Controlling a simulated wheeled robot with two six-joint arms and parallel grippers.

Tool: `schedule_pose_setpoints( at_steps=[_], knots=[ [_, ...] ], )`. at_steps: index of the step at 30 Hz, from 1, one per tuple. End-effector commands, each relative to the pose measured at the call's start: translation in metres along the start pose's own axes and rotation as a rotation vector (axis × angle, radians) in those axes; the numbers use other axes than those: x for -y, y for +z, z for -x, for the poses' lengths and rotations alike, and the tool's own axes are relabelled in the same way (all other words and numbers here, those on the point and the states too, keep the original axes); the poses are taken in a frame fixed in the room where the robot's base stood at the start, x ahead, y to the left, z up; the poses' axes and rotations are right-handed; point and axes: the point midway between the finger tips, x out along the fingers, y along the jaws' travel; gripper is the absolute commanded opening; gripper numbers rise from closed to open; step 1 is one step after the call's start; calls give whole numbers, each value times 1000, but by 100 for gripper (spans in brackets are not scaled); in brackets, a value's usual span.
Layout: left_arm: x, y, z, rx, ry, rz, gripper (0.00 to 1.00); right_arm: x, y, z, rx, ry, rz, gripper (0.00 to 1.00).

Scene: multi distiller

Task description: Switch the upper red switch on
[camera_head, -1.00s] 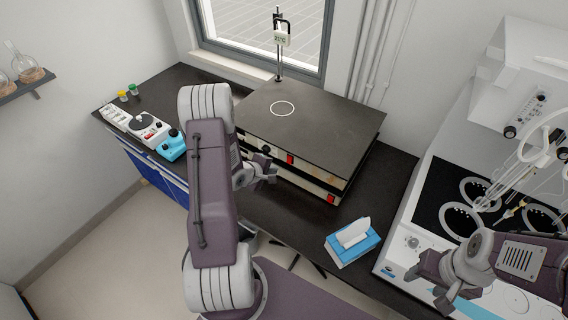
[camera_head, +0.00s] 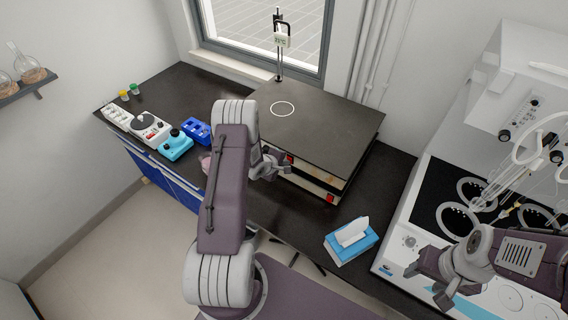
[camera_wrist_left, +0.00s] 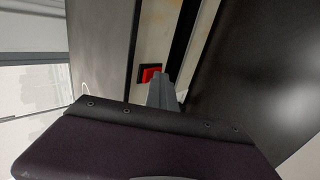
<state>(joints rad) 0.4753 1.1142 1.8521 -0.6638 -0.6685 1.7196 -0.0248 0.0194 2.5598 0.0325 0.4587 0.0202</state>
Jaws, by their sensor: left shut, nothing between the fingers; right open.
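Two flat hotplate-like devices are stacked on the dark bench, with a wide dark plate (camera_head: 330,120) on top. The upper red switch (camera_head: 289,158) is on the upper device's cream front and is partly hidden by my left gripper. My left gripper (camera_head: 287,170) is shut and empty, right at this switch. In the left wrist view, a red switch (camera_wrist_left: 151,73) in a black frame sits just beside the closed fingertips (camera_wrist_left: 162,78); I cannot tell whether they touch. The lower red switch (camera_head: 331,198) is clear of the gripper. My right gripper (camera_head: 412,270) is open and empty at the lower right.
A blue tissue box (camera_head: 352,242) stands on the bench near its front edge. A white apparatus with glassware and tubing (camera_head: 405,240) fills the right. A stirrer (camera_head: 148,127), a blue-topped device (camera_head: 176,146) and a blue rack (camera_head: 196,131) stand at the left.

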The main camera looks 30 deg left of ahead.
Motion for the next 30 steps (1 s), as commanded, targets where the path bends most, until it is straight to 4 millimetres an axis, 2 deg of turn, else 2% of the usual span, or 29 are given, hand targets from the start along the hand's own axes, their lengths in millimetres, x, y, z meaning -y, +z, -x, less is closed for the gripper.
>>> schedule_pose_setpoints(
  at_steps=[8, 18, 30],
  knots=[
    [-2, 0, 0, 0, 3, -1, 0, 0, 0, 1, 0, 0, 0, 54],
    [-16, 0, 10, -1, 10, -2, 0, 0, -2, 16, 0, 0, 0, 54],
    [-17, 1, 11, 0, 10, -3, 0, 0, -2, 18, 0, 0, 0, 54]
  ],
)
